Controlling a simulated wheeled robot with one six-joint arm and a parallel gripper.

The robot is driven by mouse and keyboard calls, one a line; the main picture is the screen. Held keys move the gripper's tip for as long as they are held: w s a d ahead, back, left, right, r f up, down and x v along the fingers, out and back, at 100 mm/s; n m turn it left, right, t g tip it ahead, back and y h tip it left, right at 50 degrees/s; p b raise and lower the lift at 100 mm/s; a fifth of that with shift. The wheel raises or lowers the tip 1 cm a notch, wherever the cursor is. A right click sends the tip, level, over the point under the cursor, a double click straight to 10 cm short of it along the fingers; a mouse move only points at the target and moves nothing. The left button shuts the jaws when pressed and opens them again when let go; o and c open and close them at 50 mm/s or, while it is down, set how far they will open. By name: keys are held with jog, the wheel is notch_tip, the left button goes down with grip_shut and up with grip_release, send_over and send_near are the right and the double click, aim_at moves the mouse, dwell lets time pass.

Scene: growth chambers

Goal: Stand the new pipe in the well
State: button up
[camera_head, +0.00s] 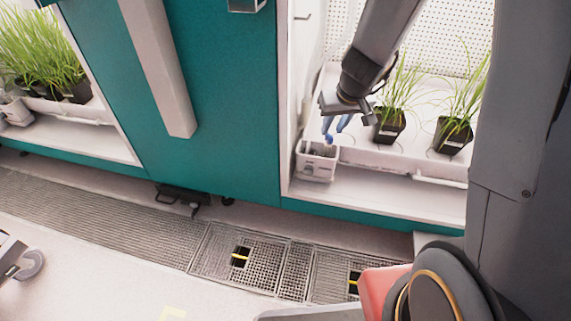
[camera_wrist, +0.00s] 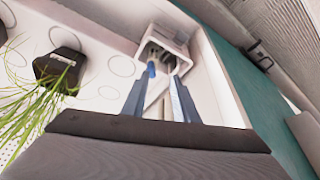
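A small white box-shaped well (camera_head: 317,163) stands at the front left corner of the white tray in the open chamber. It also shows in the wrist view (camera_wrist: 186,62), with a dark opening and pale parts inside. My gripper (camera_head: 335,130) hangs just above the well, pointing down. Its two blue fingers stand apart, also in the wrist view (camera_wrist: 158,98). A small blue piece (camera_wrist: 151,69) shows at the well's mouth.
Two black pots of grass (camera_head: 388,126) (camera_head: 454,136) stand on the tray (camera_head: 365,157) right of my gripper. The chamber's left wall edge (camera_head: 288,110) is close beside the well. A teal panel (camera_head: 228,120) and another chamber with grass (camera_head: 45,50) lie left. Floor grating (camera_head: 110,218) runs below.

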jog(key=s+a+r+n+g+y, duration=0.15)
jog(key=s+a+r, duration=0.25)
jog(key=s+a, duration=0.4)
jog(key=s+a+r+n+g+y, duration=0.15)
jog(key=s+a+r, duration=0.35)
jog(key=a, duration=0.5)
jog(key=s+a+r+n+h, duration=0.1)
jog(key=s, duration=0.7)
jog(key=s+a+r+n+g+h, duration=0.1)
jog(key=s, duration=0.8)
jog(key=shift+s+r, duration=0.2)
jog(key=shift+r, duration=0.05)
jog(key=shift+r, duration=0.1)
